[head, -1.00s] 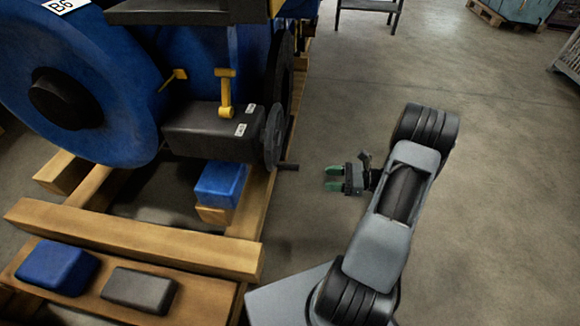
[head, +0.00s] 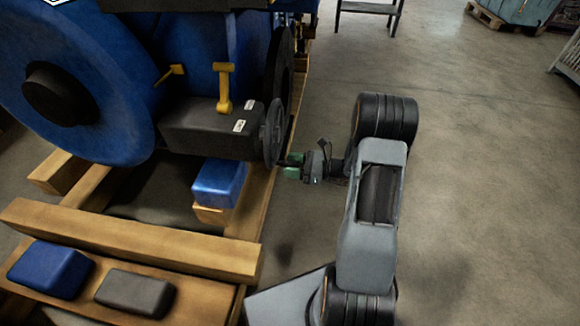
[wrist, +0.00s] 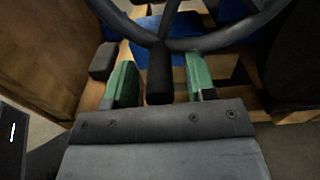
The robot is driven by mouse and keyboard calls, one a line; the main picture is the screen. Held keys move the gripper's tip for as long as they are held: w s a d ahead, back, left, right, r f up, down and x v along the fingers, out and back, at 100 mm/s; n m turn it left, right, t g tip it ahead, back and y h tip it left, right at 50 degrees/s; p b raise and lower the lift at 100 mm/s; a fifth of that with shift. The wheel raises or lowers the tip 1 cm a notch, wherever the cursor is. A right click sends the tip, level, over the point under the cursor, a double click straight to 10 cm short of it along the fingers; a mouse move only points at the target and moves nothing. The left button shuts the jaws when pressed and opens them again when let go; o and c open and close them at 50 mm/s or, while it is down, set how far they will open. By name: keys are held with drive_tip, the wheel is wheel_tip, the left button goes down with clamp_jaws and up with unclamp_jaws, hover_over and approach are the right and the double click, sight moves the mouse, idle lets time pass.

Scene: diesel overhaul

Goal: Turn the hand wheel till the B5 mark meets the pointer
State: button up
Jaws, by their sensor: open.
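The hand wheel (head: 273,133) is dark and spoked and stands upright on the right side of a dark box. In the wrist view its rim (wrist: 215,40) crosses the top, and its dark handle (wrist: 159,75) sits between my gripper's green fingers. My gripper (head: 292,165) is open at the wheel's lower right, with a finger on each side of the handle; I cannot tell whether they touch it. The large blue flywheel (head: 110,110) carries a white label (head: 54,2), cut off by the top edge. The B5 mark is not readable. A small yellow piece (head: 170,75) beside the flywheel may be the pointer.
A yellow lever (head: 224,90) rises from the dark box (head: 205,132). Wooden beams (head: 130,240) frame the engine's base, with blue and grey blocks (head: 135,292) in front. The floor to the right is open.

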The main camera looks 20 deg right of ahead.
drive_tip(key=shift+w+a, duration=0.2)
drive_tip(key=shift+a, duration=0.25)
drive_tip(key=shift+c, duration=0.4)
clamp_jaws()
